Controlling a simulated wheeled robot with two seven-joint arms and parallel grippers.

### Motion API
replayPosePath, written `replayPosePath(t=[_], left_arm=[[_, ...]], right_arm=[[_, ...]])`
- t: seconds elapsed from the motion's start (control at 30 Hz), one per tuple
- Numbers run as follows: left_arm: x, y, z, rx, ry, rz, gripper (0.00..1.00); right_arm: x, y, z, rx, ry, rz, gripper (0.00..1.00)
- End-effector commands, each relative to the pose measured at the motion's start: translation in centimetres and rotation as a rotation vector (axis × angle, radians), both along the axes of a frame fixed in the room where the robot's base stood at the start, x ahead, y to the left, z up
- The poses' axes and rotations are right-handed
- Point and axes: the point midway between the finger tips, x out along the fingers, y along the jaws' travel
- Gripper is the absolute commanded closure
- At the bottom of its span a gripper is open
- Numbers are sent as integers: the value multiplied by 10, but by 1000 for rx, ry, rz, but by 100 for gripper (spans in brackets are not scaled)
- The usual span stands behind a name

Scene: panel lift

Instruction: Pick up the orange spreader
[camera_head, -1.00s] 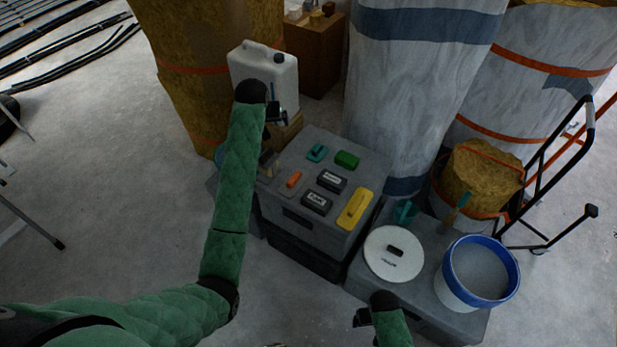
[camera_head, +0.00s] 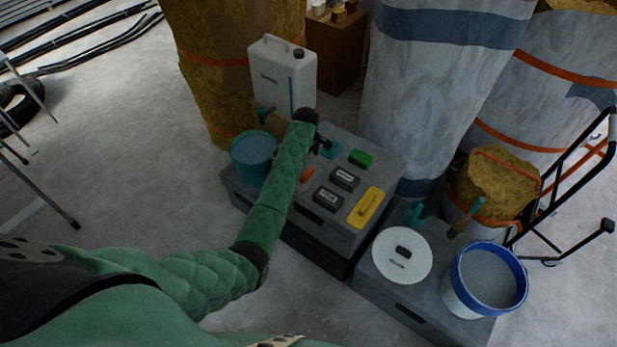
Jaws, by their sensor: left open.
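The small orange spreader (camera_head: 307,174) lies on top of the grey toolbox (camera_head: 385,160), partly hidden behind my left forearm. My left gripper (camera_head: 328,147) is open above the back part of the toolbox top, above and to the right of the spreader in the picture. Its dark jaws are small in the view, beside a teal tool they partly cover. I see nothing held in it. My right gripper is not in view.
On the toolbox lie a green block (camera_head: 360,158), two dark labelled blocks (camera_head: 344,178) and a yellow float (camera_head: 368,206). A white canister (camera_head: 283,75) and teal bucket (camera_head: 252,160) stand left. A white lid (camera_head: 402,256) and blue-rimmed bucket (camera_head: 485,280) stand right.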

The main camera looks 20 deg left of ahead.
Motion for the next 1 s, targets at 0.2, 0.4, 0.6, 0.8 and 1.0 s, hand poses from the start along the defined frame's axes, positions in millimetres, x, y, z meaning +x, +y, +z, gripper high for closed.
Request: replayPosePath(t=[0.2,0.4,0.6,0.8,1.0], left_arm=[[0,0,-7,0,0,48,4],[0,0,-25,0,1,47,4],[1,-1,-38,1,1,45,4],[2,-3,-63,0,1,45,4],[2,-3,-77,0,-1,45,4]], right_arm=[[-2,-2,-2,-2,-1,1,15],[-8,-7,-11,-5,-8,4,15],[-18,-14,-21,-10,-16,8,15],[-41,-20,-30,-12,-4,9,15],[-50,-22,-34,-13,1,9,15]])
